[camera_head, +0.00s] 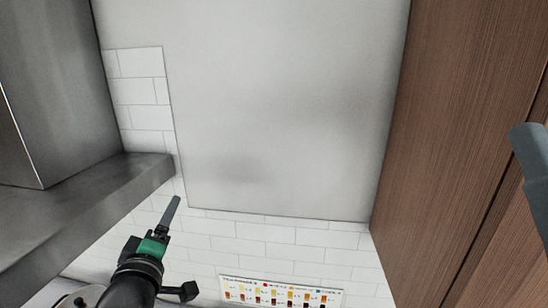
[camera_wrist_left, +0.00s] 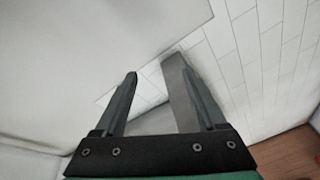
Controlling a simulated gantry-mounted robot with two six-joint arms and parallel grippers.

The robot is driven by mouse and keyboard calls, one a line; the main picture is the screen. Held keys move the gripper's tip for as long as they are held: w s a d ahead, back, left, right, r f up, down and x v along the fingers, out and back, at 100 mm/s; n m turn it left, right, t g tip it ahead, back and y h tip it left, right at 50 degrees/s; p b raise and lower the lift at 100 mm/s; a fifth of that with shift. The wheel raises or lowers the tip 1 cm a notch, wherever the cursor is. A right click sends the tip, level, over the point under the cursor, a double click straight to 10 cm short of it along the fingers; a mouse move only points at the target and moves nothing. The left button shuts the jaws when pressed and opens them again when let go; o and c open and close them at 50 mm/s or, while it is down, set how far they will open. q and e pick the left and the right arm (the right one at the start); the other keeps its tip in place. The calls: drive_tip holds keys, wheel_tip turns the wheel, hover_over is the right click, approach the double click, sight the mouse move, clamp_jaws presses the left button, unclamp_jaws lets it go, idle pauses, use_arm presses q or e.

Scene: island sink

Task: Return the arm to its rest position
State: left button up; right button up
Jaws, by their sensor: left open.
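My left gripper (camera_head: 168,216) is raised in the lower left of the head view, pointing upward in front of the white tiled wall. In the left wrist view its two grey fingers (camera_wrist_left: 158,92) stand apart with nothing between them. The left arm's black wrist and green band show below the fingers in the head view. My right gripper does not show in either view.
A grey metal range hood (camera_head: 85,210) is on the left, close to the left gripper. A wooden cabinet (camera_head: 460,130) with a grey handle (camera_head: 533,165) is on the right. A colourful chart (camera_head: 282,293) hangs on the white tiled wall (camera_head: 260,240). A pale flat panel (camera_head: 270,110) fills the middle.

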use_arm(q)
drive_tip(key=s+d+r+m+t+h, duration=0.2)
drive_tip(key=s+r+m+t, duration=0.2)
drive_tip(key=s+r+m, duration=0.3)
drive_tip(key=s+d+r+m+t+h, duration=0.2)
drive_tip(key=s+r+m+t, duration=0.3)
drive_tip(key=s+r, duration=1.1)
drive_tip(key=shift+s+d+r+m+t+h, duration=0.3)
drive_tip(key=shift+s+d+m, duration=0.15)
drive_tip(key=shift+m, duration=0.75)
